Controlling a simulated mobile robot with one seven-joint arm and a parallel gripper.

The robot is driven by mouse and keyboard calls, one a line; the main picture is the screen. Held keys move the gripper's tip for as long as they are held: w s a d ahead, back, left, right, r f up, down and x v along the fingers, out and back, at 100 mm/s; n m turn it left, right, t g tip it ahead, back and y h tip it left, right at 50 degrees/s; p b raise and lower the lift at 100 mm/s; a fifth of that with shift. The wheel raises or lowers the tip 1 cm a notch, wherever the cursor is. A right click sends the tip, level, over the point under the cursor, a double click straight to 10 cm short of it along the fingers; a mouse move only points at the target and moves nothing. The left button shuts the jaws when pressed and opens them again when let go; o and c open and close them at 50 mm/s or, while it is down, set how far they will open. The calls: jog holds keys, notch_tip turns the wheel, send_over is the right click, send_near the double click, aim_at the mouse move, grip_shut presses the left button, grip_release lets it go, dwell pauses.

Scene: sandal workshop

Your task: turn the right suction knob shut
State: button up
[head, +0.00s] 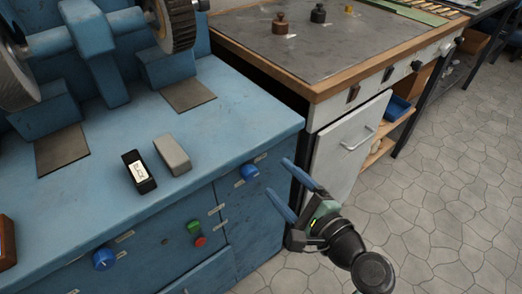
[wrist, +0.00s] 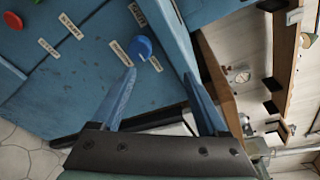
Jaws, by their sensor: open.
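The right suction knob (head: 250,172) is a round blue knob on the front of the blue machine cabinet, near its right corner. It also shows in the wrist view (wrist: 142,47), between small white labels, with a pale mark on its lower right. My gripper (head: 279,178) is open and empty, its two blue fingers pointing at the cabinet, just right of the knob in the head view. In the wrist view the knob lies beyond the left fingertip, not centred between the fingers (wrist: 158,73). I see no contact.
Another blue knob (head: 103,259) sits on the cabinet front at the left. A green button (head: 194,227) and a red button (head: 200,241) lie between the knobs. A grey-topped bench (head: 340,40) with a white door (head: 345,150) stands to the right. Stone floor (head: 430,200) is free at the right.

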aim_at(252, 177)
jog(key=s+d+f+m+t+y+p, duration=0.1)
jog(key=s+d+f+m+y+p, duration=0.15)
jog(key=s+m, duration=0.5)
jog(key=shift+m+h, duration=0.25)
jog(key=shift+m, duration=0.2)
jog(key=x, duration=0.4)
jog(key=b+x, duration=0.1)
jog(key=x, duration=0.8)
jog(key=shift+a+f, duration=0.35)
jog(key=shift+b, duration=0.3)
grip_shut()
